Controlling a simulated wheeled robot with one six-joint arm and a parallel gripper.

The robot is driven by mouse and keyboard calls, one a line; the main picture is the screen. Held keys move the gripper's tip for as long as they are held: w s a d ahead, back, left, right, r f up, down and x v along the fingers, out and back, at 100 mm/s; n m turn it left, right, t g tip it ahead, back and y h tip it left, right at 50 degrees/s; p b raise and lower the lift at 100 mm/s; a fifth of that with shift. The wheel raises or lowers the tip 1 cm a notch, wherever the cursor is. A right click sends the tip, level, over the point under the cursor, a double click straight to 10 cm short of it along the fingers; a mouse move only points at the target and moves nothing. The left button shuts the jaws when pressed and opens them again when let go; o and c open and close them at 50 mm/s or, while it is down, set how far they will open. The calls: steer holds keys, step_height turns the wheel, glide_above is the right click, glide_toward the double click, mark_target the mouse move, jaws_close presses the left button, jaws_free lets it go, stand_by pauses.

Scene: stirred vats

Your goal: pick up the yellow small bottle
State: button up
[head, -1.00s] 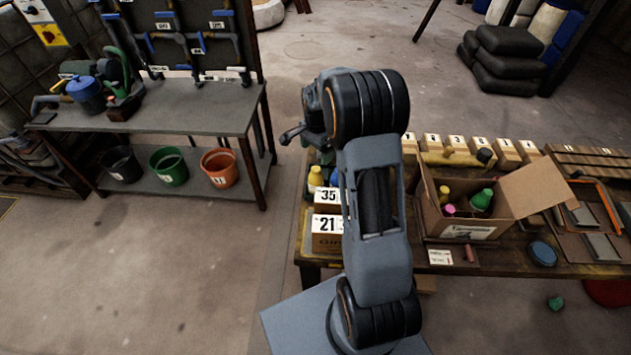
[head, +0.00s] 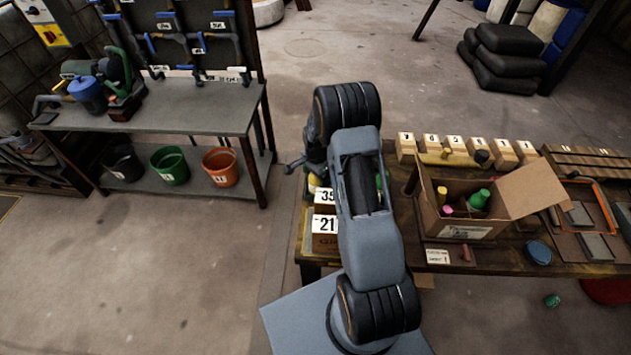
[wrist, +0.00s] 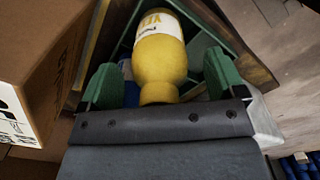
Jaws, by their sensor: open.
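The yellow small bottle (wrist: 160,62) with a white label stands between my fingers in the wrist view, its narrower end towards my gripper. My gripper (wrist: 160,84) is open, with one green finger on each side of the bottle and gaps showing between. My arm hides most of that spot and my fingers there.
A blue object (wrist: 130,84) is close to the left finger. An open carton (head: 466,229) with several bottles stands to the right on the bench. A cardboard box (wrist: 38,60) fills the wrist view's left side.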

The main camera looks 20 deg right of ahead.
steer(key=shift+f, duration=0.15)
steer(key=shift+c, duration=0.5)
steer(key=c, duration=1.1)
